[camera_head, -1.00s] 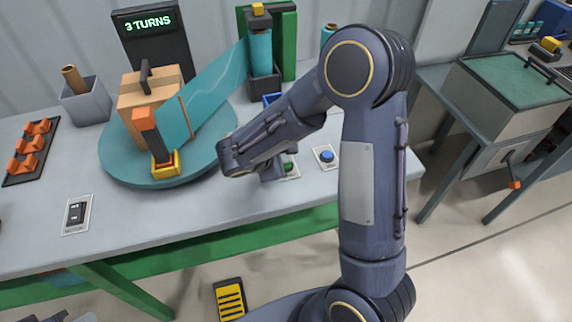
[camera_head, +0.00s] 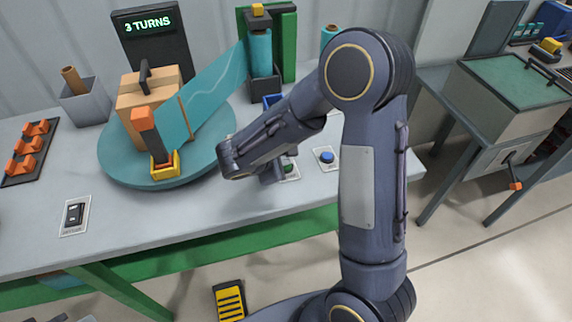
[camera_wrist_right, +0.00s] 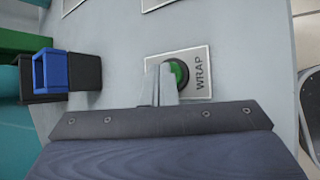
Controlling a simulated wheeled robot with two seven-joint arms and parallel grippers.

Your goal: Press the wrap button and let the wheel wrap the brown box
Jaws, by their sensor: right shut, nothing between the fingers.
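The brown box (camera_head: 150,92) with a dark handle on top stands on the teal turntable wheel (camera_head: 205,160). A teal film (camera_head: 208,88) runs from the roll (camera_head: 260,52) at the back to an orange-topped clamp (camera_head: 147,130) beside the box. The green wrap button (camera_head: 290,166) sits on a white plate on the table. In the right wrist view the button (camera_wrist_right: 180,72) shows beside the word WRAP, partly hidden by my fingers. My right gripper (camera_wrist_right: 160,84) is shut and empty, its tips at the button's edge; I cannot tell if they touch it. My left gripper is not in view.
A display (camera_head: 148,24) reads "3 TURNS". A blue button (camera_head: 326,156) lies right of the green one, and a black switch (camera_head: 75,214) sits at the front left. A blue bin (camera_wrist_right: 54,70) stands near my right gripper. Orange parts (camera_head: 30,145) fill a left rack.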

